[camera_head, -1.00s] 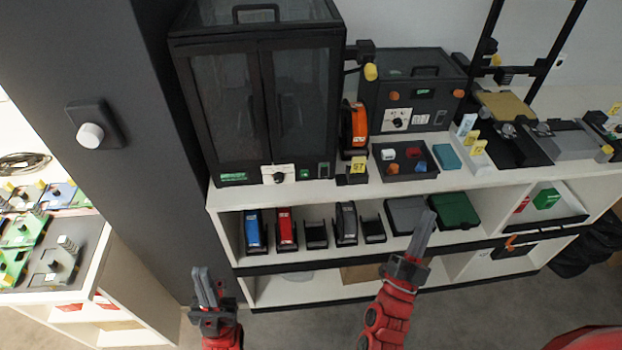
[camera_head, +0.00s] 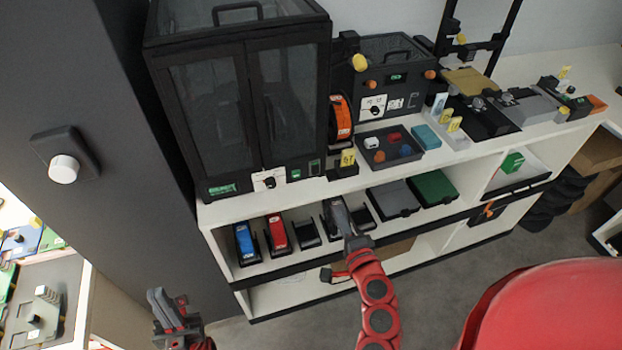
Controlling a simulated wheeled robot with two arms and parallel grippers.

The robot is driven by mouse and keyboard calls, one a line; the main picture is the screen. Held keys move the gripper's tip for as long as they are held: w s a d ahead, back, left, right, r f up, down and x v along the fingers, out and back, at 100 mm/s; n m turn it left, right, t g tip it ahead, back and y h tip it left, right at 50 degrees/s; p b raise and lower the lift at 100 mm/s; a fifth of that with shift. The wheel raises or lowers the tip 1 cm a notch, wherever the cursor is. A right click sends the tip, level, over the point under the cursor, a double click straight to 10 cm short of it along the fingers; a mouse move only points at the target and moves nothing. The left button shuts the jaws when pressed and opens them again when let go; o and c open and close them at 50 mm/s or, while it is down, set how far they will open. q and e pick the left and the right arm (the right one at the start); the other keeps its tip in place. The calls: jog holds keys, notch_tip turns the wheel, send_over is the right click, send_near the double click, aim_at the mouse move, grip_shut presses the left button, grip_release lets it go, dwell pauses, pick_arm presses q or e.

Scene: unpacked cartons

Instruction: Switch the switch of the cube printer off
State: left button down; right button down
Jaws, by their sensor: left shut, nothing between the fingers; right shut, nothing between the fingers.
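A tall black enclosed machine (camera_head: 230,90) with two glass doors stands on the shelf top at centre left. Its lower front has a green display, a white panel with a dark knob (camera_head: 268,182) and a small dark switch (camera_head: 314,168). A smaller black boxy machine (camera_head: 385,80) stands to its right, with orange knobs, a white dial panel and a dark switch (camera_head: 412,101). I cannot tell which is the cube printer, or the switch positions. My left gripper (camera_head: 157,296) is shut and empty, low at left. My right gripper (camera_head: 335,204) is shut and empty, before the shelf, below the tall machine's right side.
An orange spool (camera_head: 340,118) stands between the machines. A dark tray (camera_head: 388,148) of small coloured blocks sits at the shelf front. A dark wall with a white knob (camera_head: 63,169) is left.

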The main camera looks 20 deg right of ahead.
dwell(0.3)
jog(key=p, duration=0.4)
send_near(316, 173)
jog(key=w, duration=0.6)
jog(key=shift+w+a+f, duration=0.15)
jog(key=shift+w+a, duration=0.05)
jog(key=shift+w+f, duration=0.15)
jog(key=shift+w, duration=0.05)
